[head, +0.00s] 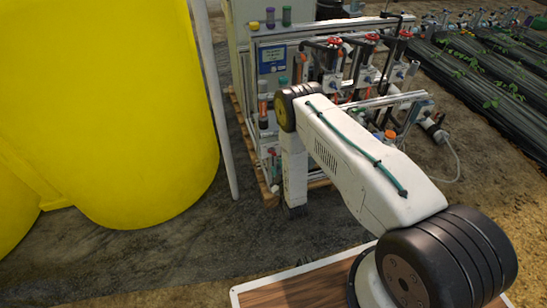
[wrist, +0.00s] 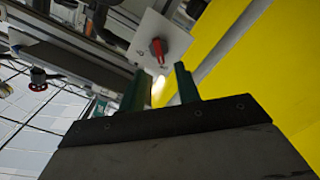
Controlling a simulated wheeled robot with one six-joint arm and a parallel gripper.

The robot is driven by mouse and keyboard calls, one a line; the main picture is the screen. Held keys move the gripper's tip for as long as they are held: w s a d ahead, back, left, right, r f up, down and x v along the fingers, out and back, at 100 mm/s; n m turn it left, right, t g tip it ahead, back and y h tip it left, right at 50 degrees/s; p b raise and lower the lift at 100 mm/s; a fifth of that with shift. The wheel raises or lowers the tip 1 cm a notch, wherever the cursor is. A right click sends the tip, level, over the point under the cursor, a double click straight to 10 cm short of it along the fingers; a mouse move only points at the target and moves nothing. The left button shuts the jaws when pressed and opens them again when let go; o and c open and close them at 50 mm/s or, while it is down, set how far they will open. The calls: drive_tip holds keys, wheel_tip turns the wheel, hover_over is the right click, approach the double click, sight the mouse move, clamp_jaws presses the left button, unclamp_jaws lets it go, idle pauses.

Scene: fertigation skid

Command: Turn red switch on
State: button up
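The red switch (wrist: 158,47) sits on a pale square plate (wrist: 172,36) in the wrist view, just beyond my fingertips. My gripper (wrist: 160,80) shows two dark green fingers with a clear gap between them. It is open with nothing between the fingers, and the switch lies past the gap, apparently not touched. In the head view my arm reaches toward the skid and my gripper is hidden behind it. The red switch cannot be made out for sure in the head view.
The skid frame (head: 290,33) carries pipes, red-handled valves (head: 368,39) and a blue-screened controller (head: 271,58). A large yellow tank (head: 110,100) stands at left, with a thin grey pole (head: 213,100) between tank and skid. Planted rows (head: 490,75) lie at right.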

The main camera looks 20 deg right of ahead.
sight(272, 152)
drive_tip(key=w, duration=0.7)
drive_tip(key=shift+f, duration=0.1)
clamp_jaws()
